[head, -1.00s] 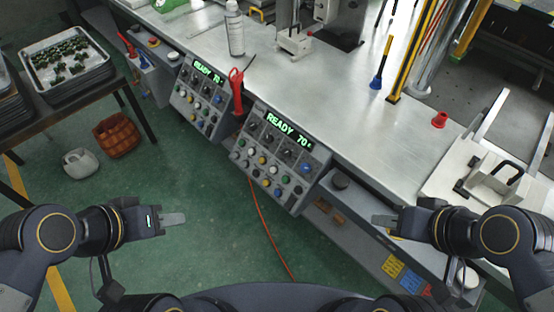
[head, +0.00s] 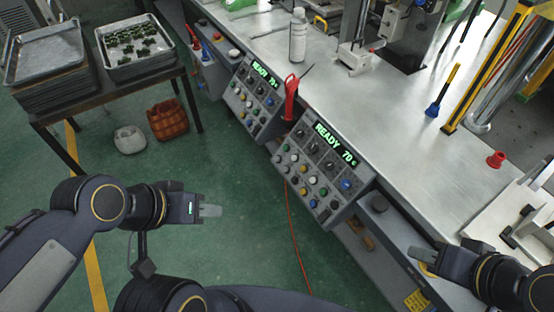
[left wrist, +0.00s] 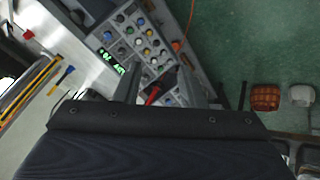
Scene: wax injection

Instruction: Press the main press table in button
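Two grey sloped control panels stand along the front of the metal press table (head: 395,130). The nearer panel (head: 322,168) has a green "READY 70" display, dark knobs and rows of coloured buttons; the farther panel (head: 252,97) looks alike. The panels also show in the left wrist view (left wrist: 140,45). My left gripper (head: 210,211) is over the green floor, left of and below the nearer panel, touching nothing. In the left wrist view its two fingers (left wrist: 163,85) stand apart and empty. My right gripper (head: 421,254) is below the table's front edge, right of the nearer panel; its finger gap is hidden.
A red-handled tool (head: 290,98) stands between the panels. A white bottle (head: 298,36) and a white fixture (head: 520,222) are on the table. A side table with trays (head: 148,68), a brown basket (head: 168,120) and a white container (head: 130,140) are at left. Floor before the panels is clear.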

